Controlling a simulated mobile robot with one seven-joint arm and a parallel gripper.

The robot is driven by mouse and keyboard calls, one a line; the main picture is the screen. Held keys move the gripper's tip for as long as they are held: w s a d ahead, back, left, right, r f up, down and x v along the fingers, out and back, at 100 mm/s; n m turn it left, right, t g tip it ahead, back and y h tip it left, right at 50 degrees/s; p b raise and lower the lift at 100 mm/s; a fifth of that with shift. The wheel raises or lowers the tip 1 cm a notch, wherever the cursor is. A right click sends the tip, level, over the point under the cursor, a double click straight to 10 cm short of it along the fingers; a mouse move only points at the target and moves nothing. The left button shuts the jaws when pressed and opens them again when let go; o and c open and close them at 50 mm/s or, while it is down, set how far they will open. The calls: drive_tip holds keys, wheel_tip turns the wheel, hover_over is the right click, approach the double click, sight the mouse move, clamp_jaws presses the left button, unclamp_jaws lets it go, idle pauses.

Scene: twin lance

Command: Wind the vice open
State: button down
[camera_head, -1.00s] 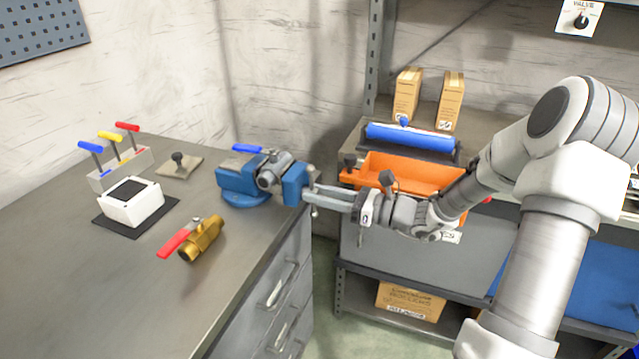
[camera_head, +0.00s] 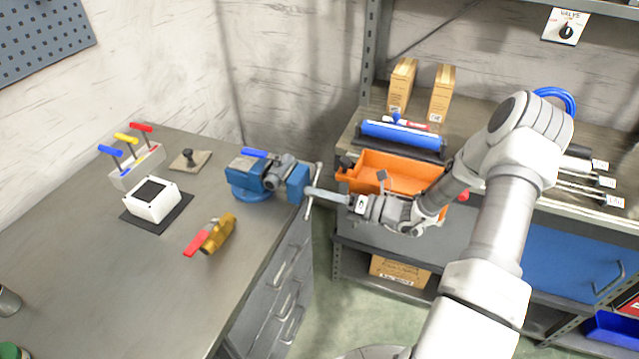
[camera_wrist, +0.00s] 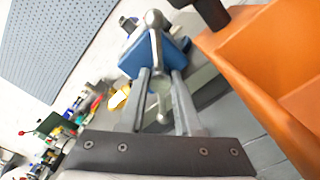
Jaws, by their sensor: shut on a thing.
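The blue vice (camera_head: 250,178) sits at the right edge of the grey workbench, with its front jaw block (camera_head: 297,183) facing the shelf. Its steel handle bar (camera_head: 317,174) stands nearly upright at the front end of the screw, leaning slightly. My gripper (camera_head: 311,192) reaches in from the right and is shut on the handle bar near its middle. In the wrist view the bar (camera_wrist: 154,48) runs between my two fingers (camera_wrist: 161,74), with a rounded knob at its far end and the blue vice body (camera_wrist: 134,62) behind. The size of the jaw gap is hard to tell.
An orange bin (camera_head: 375,165) on the shelf stands close behind my gripper; its wall is large in the wrist view (camera_wrist: 245,75). A brass valve with a red lever (camera_head: 217,236), a white box (camera_head: 152,203) and a lever block (camera_head: 137,167) stand on the bench.

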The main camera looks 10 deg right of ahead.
drive_tip(key=shift+w+a+r+m+p, duration=0.1)
drive_tip(key=shift+a+m+p, duration=0.1)
drive_tip(key=shift+m+p, duration=0.4)
drive_tip(key=c, duration=0.6)
unclamp_jaws()
drive_tip(key=v, duration=1.7)
drive_tip(key=shift+d, duration=0.2)
